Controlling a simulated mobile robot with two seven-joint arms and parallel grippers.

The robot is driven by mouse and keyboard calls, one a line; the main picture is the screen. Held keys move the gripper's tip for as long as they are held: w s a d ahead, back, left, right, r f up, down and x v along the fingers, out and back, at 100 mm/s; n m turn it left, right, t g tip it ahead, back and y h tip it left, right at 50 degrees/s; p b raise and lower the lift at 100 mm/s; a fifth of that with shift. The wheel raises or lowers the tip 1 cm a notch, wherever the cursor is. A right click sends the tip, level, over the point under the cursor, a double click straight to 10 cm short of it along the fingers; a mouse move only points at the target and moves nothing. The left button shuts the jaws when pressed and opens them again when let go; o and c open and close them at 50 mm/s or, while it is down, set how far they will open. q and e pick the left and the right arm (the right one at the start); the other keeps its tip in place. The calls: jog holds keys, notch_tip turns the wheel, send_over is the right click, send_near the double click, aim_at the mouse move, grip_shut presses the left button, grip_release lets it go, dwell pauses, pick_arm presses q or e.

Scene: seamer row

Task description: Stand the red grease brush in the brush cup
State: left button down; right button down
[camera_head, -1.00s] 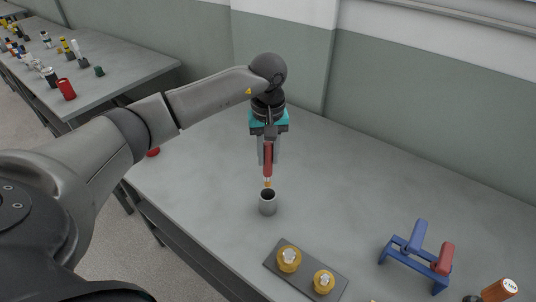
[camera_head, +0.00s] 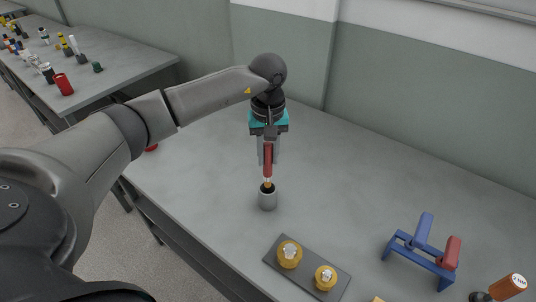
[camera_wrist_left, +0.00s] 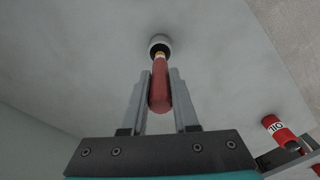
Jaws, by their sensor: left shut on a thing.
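The red grease brush (camera_head: 268,160) hangs upright from my left gripper (camera_head: 268,152), which is shut on its red handle. The brush also shows between the fingers in the left wrist view (camera_wrist_left: 160,88). The grey brush cup (camera_head: 268,200) stands upright on the table, directly below the gripper. The lower end of the brush is at the cup's mouth; how deep it reaches inside is hidden. The cup also shows in the left wrist view (camera_wrist_left: 159,42), beyond the brush. My right gripper is not in view.
A dark tray (camera_head: 308,281) with two brass-coloured parts lies in front of the cup. A blue rack (camera_head: 420,262) holds a blue and a red handle to the right. The table behind the cup is clear.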

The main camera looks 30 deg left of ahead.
aim_at(268, 175)
pick_arm(q)
jog(key=shift+f, duration=0.2)
dwell(0.4)
jog(key=shift+f+b, duration=2.9)
jog(key=shift+f, duration=0.25)
jog(key=shift+f, duration=0.15)
jog(key=c, duration=0.6)
grip_release()
notch_tip(268, 175, up, 15)
jog(key=shift+r, duration=0.15)
jog(key=shift+s, duration=0.1)
